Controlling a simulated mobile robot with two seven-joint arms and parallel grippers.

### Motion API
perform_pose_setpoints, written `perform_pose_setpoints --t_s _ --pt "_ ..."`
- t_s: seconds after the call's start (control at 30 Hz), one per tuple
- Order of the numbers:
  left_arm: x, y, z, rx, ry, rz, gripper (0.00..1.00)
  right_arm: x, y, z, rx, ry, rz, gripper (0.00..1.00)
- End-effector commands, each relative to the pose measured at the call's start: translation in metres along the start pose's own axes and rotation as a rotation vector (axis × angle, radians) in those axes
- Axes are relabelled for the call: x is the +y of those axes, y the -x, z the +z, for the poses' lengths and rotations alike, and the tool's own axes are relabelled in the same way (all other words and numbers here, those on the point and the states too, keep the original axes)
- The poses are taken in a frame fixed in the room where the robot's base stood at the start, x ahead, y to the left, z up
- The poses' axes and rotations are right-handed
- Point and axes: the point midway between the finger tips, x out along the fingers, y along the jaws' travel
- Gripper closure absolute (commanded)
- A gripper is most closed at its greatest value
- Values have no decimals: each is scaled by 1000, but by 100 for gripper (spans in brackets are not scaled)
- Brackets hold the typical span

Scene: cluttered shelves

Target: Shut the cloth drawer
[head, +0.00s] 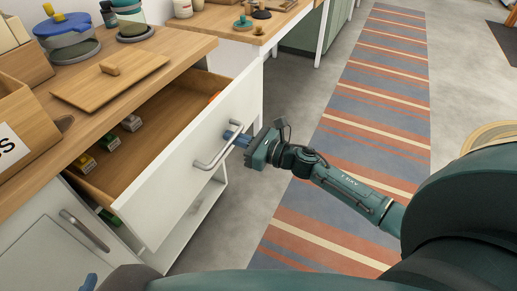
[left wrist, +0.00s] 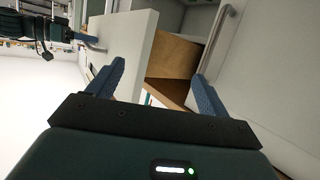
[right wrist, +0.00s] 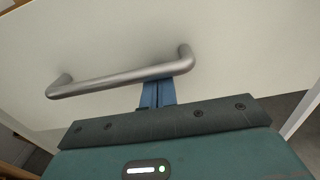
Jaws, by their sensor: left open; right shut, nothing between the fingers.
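The white-fronted drawer (head: 172,181) stands pulled out from under the wooden counter, with its wooden inside showing in the head view. Several small boxes (head: 110,142) lie along its left side and a bit of orange shows at the far right end. Its metal bar handle (head: 213,152) is on the front. My right gripper (head: 234,138) is shut and empty, its fingertips at the drawer front beside the handle. The right wrist view shows the shut blue fingers (right wrist: 158,93) at the handle's right part. My left gripper (left wrist: 157,82) is open and empty, with the drawer's side beyond it.
The counter (head: 190,42) above holds a wooden board (head: 112,78), a blue-lidded pot (head: 68,35) and wooden boxes. A closed cabinet door with a handle (head: 84,230) is at lower left. The striped rug (head: 375,90) in the aisle is clear.

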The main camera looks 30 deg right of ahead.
Motion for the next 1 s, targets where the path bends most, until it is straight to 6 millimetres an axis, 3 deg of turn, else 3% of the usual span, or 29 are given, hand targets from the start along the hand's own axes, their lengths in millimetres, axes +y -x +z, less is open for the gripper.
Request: perform_pose_setpoints --t_s 0.2,0.5,0.8,1.0 --pt "7 -16 21 -13 -50 27 21 0 -63 -2 -5 3 2 100" --pt "14 -35 47 -31 -134 57 21 0 -133 -3 -3 2 1 100" --pt "14 -42 37 133 -181 48 21 0 -170 -2 0 0 1 100" --pt "14 -41 34 137 -180 46 21 0 -170 0 1 -1 0 100"
